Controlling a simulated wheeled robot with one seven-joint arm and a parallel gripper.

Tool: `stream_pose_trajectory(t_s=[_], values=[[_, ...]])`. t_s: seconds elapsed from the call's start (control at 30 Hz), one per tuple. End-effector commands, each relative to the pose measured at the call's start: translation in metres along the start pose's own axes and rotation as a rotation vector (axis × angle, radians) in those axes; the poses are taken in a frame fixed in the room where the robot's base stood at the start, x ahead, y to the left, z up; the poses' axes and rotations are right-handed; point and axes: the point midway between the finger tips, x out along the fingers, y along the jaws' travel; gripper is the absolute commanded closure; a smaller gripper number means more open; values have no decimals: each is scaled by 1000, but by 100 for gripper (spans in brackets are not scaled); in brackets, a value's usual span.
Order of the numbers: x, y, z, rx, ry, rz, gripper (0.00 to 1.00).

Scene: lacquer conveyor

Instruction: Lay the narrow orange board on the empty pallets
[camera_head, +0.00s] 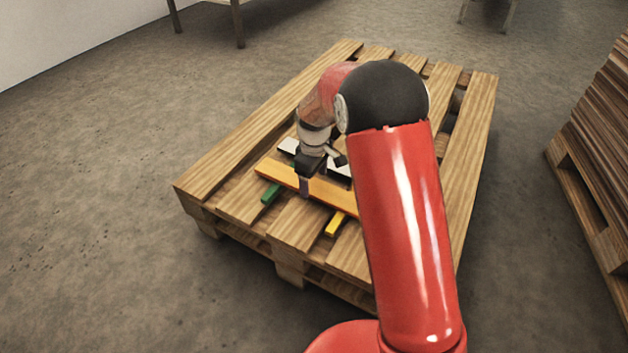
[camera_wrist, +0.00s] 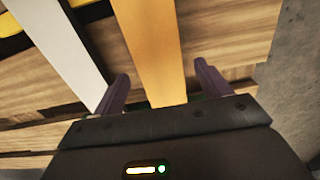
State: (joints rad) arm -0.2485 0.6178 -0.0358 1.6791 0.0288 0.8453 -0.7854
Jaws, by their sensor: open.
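The narrow orange board (camera_head: 277,174) lies flat across a wooden pallet (camera_head: 240,206), near its front end. The ends of a green strip (camera_head: 270,193) and a yellow strip (camera_head: 336,224) stick out from under its front edge. My gripper (camera_head: 306,184) is down at the middle of the board. In the wrist view the orange board (camera_wrist: 150,40) runs between the two open fingers of my gripper (camera_wrist: 161,72), with a gap on each side. My arm hides the right end of the board in the head view.
A white board (camera_head: 287,146) with a dark side lies just behind the orange one, and it also shows in the wrist view (camera_wrist: 55,45). A stack of brown boards (camera_head: 600,135) stands on another pallet at the right. The floor on the left is clear.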

Motion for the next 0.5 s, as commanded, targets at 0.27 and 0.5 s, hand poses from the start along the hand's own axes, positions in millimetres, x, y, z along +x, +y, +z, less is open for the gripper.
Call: stream_pose_trajectory(t_s=[0.27,0.5], values=[[-64,1,0,0,4,3,24],[-100,0,0,0,1,2,24]])
